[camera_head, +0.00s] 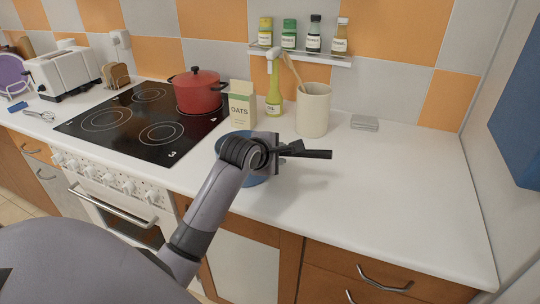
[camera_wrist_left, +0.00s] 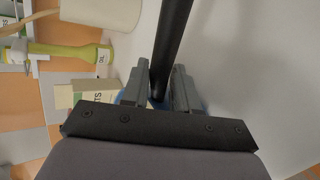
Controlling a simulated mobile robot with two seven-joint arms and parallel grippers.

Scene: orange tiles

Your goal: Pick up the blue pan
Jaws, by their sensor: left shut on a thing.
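The blue pan (camera_head: 230,142) is on the white counter just right of the cooktop, mostly hidden behind my left arm in the head view. Its black handle (camera_head: 318,154) points to the right. My left gripper (camera_head: 283,150) is at the handle, near the pan body. In the left wrist view, the black handle (camera_wrist_left: 174,40) runs between the two grey fingers of the left gripper (camera_wrist_left: 160,90), which are shut on it. A little blue of the pan shows behind the fingers. I cannot tell whether the pan touches the counter. My right gripper is not in view.
An oats box (camera_head: 242,104), a yellow-green bottle (camera_head: 274,95) and a cream utensil crock (camera_head: 313,110) stand close behind the pan. A red pot (camera_head: 198,92) sits on the black cooktop (camera_head: 140,118). The counter (camera_head: 400,190) to the right is clear.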

